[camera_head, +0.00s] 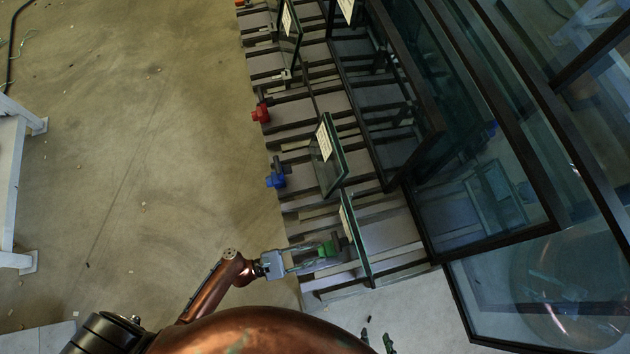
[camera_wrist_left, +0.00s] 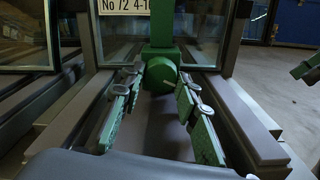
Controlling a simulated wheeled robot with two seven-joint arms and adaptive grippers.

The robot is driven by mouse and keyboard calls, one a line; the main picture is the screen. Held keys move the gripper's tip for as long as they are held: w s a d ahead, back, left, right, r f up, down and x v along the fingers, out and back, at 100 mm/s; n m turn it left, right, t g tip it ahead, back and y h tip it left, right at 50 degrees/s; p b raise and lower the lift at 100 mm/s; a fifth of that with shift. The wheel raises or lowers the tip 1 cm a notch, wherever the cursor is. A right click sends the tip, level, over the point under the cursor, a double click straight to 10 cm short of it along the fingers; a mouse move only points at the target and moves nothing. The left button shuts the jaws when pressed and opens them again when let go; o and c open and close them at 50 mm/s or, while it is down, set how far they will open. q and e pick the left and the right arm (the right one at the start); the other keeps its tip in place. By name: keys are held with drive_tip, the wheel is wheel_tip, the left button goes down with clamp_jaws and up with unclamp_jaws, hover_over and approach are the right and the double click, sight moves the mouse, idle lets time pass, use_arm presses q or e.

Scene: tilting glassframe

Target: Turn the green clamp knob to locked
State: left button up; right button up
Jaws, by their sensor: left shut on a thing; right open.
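The green clamp knob (camera_head: 326,249) is at the near end of the rack, at the foot of a glass pane (camera_head: 356,238). In the left wrist view the green knob (camera_wrist_left: 161,73) is round, with a short pale mark on its face, below a green upright block. My left gripper (camera_head: 312,256) reaches it from the left and is shut on it, one finger on each side. In the left wrist view the fingers (camera_wrist_left: 153,88) have green pads. Of my right gripper (camera_head: 377,341), only the fingertips seem to show at the bottom edge, apart and empty.
A blue knob (camera_head: 276,180) and a red knob (camera_head: 261,113) stand farther along the rack (camera_head: 300,140). Labelled glass panes (camera_head: 328,155) lean on it. Large dark-framed glass (camera_head: 490,180) fills the right. The floor at left (camera_head: 140,150) is mostly clear.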

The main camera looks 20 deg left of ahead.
use_arm(q)
drive_tip(key=shift+m, duration=0.8)
drive_tip(key=o, duration=1.1)
drive_tip(key=v, duration=1.2)
